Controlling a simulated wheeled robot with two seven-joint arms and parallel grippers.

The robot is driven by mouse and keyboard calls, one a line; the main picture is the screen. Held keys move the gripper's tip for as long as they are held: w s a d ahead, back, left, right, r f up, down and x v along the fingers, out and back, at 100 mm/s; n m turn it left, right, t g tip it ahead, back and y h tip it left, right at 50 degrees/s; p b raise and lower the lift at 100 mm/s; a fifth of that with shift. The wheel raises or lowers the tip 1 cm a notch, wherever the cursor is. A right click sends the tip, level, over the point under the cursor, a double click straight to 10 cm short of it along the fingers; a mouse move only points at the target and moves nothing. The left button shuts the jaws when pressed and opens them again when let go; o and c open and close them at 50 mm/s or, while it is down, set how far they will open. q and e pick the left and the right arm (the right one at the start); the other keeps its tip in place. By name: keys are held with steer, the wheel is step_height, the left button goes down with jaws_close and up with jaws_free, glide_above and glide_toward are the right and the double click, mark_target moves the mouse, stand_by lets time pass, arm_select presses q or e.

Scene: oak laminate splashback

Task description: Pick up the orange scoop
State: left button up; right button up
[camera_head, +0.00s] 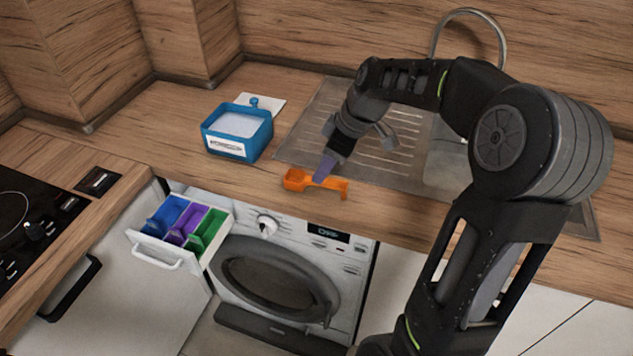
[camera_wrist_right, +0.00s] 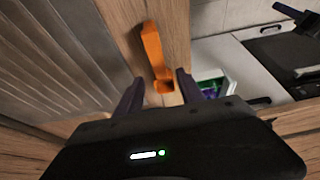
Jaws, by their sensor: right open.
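The orange scoop (camera_head: 314,183) lies on the wooden countertop near its front edge, in front of the sink's drainboard. My right gripper (camera_head: 325,170) is just over the scoop in the head view, pointing down. In the right wrist view the scoop (camera_wrist_right: 154,55) shows ahead of and between the two spread fingers of my right gripper (camera_wrist_right: 158,92). The fingers are open, with nothing held. Whether a finger touches the scoop cannot be told. My left gripper is not in view.
A blue box of white powder (camera_head: 237,130) stands left of the scoop. A detergent drawer (camera_head: 180,228) with blue, purple and green compartments is pulled out above the washing machine (camera_head: 275,275). The metal drainboard (camera_head: 310,140) lies behind, a cooktop (camera_head: 30,225) at far left.

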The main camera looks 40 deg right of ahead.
mark_target(294, 180)
steer(key=shift+p+x, duration=0.85)
steer(key=shift+x, duration=1.75)
steer(key=shift+c, duration=0.3)
jaws_close()
